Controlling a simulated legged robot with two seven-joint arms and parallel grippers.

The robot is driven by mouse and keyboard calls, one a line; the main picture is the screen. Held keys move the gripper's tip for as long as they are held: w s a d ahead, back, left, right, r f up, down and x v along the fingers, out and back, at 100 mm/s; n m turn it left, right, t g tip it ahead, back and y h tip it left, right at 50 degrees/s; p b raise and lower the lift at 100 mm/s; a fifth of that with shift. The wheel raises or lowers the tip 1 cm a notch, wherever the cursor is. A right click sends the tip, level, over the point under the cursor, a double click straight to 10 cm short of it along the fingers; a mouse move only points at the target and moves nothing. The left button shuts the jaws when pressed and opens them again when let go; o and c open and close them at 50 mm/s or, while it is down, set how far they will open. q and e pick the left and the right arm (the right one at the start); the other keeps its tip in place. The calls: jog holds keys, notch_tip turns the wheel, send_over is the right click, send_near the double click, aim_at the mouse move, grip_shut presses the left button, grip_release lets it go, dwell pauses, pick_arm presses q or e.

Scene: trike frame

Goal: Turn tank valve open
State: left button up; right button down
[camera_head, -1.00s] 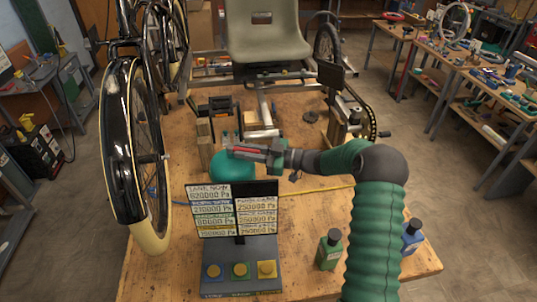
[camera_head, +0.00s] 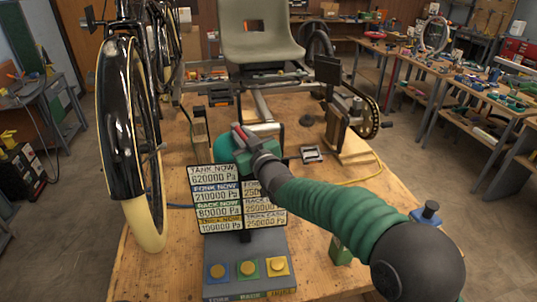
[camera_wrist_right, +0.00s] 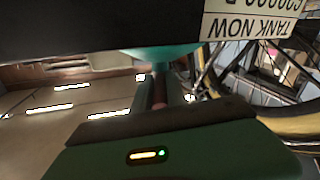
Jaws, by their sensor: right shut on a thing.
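The teal tank (camera_head: 229,150) sits on the wooden workbench behind the display panel, which hides its lower part. My right gripper (camera_head: 239,137) is at the tank's top right, its fingers closed around a red part that looks like the valve (camera_head: 240,133). In the right wrist view, the reddish valve part (camera_wrist_right: 159,92) shows between the fingers, with the teal tank (camera_wrist_right: 160,54) beyond it. The fingers hide most of the valve, so I cannot tell how far it is turned. My left gripper is not in view.
A display panel (camera_head: 215,197) reads TANK NOW 620000 Pa; its base has several yellow buttons (camera_head: 248,268). A wheel (camera_head: 125,140) stands at left, the trike seat (camera_head: 258,40) behind.

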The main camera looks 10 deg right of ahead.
jog(key=shift+s+a+m+h, duration=0.15)
jog(key=shift+a+m+h, duration=0.35)
jog(key=shift+h, duration=0.1)
jog(key=shift+a+r+m+t+h, duration=0.2)
jog(key=shift+m+t+h, duration=0.1)
jog(key=shift+h, duration=0.1)
jog(key=shift+a+r+m+h+p, duration=0.2)
jog(key=shift+m+h+p, duration=0.4)
jog(key=shift+h+p, duration=0.35)
jog(key=shift+d+f+m+h+p, duration=0.1)
jog(key=shift+m+h+p, duration=0.3)
jog(key=shift+h, duration=0.25)
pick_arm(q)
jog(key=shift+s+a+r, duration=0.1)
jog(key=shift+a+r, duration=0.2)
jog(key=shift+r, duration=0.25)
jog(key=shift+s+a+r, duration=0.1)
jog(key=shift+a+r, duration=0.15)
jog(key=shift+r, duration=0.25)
pick_arm(e)
jog(key=shift+h, duration=0.3)
jog(key=shift+t, duration=0.3)
